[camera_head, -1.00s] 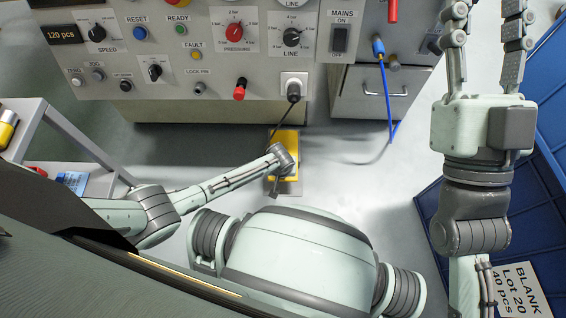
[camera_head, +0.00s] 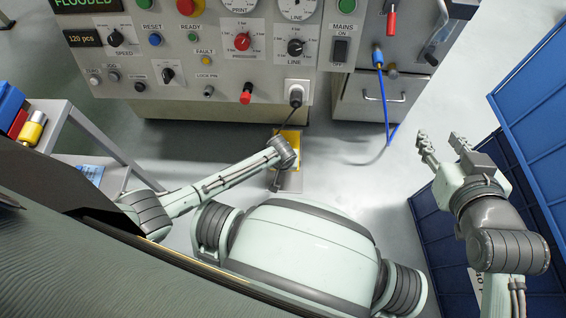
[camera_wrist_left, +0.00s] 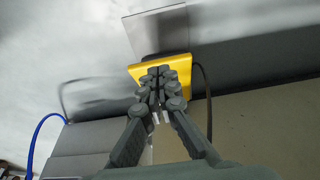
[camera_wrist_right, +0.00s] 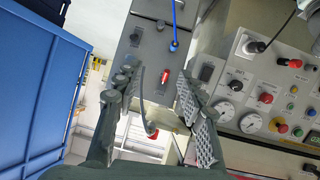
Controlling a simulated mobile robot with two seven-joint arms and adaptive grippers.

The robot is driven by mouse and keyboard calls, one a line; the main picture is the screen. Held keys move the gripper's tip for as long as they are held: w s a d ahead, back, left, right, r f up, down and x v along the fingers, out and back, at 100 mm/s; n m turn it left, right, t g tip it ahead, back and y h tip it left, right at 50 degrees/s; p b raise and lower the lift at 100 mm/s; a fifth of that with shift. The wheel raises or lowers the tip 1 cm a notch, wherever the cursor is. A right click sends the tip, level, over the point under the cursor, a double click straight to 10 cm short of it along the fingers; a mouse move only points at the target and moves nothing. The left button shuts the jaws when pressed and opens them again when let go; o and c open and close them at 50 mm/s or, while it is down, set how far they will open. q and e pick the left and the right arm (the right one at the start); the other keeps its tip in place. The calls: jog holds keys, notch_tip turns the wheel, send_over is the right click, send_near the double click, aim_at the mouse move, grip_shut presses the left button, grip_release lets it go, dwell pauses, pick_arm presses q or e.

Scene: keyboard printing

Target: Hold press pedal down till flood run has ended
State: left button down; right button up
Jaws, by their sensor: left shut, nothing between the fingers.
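The yellow press pedal (camera_head: 291,136) is on the floor in front of the machine, partly covered by my left arm in the head view. In the left wrist view, the shut, empty fingertips of my left gripper (camera_wrist_left: 160,76) lie over the yellow pedal (camera_wrist_left: 181,66) and seem to touch it. How far the pedal is pressed I cannot tell. The green display (camera_head: 86,4) reads "FLOODED", cut off by the top edge. My right gripper (camera_head: 442,146) is open and empty at the right, above the blue crates; its spread fingers show in the right wrist view (camera_wrist_right: 155,85).
The control panel (camera_head: 210,62) spans the top, with a black cable and a blue hose (camera_head: 385,105) hanging down. Blue crates (camera_head: 545,100) stand at the right. A grey cart (camera_head: 90,135) is at the left. The floor between pedal and crates is clear.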

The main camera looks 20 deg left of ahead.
pick_arm(q)
jog(key=v, duration=0.1)
jog(key=p+v, duration=0.1)
jog(key=v, duration=0.2)
jog(key=shift+s+r+p, duration=0.2)
jog(key=shift+s+p, duration=0.1)
jog(key=shift+s, duration=0.05)
pick_arm(e)
jog(key=s+d+f+g+h, duration=0.2)
jog(key=s+d+f+g, duration=0.2)
jog(key=s+d+f, duration=0.1)
jog(key=shift+s+d+f+m+g+h, duration=0.3)
jog(key=shift+s+d+f+m+g, duration=0.1)
jog(key=shift+s+d, duration=0.45)
pick_arm(q)
jog(key=shift+d, duration=0.1)
pick_arm(e)
jog(key=shift+w, duration=0.1)
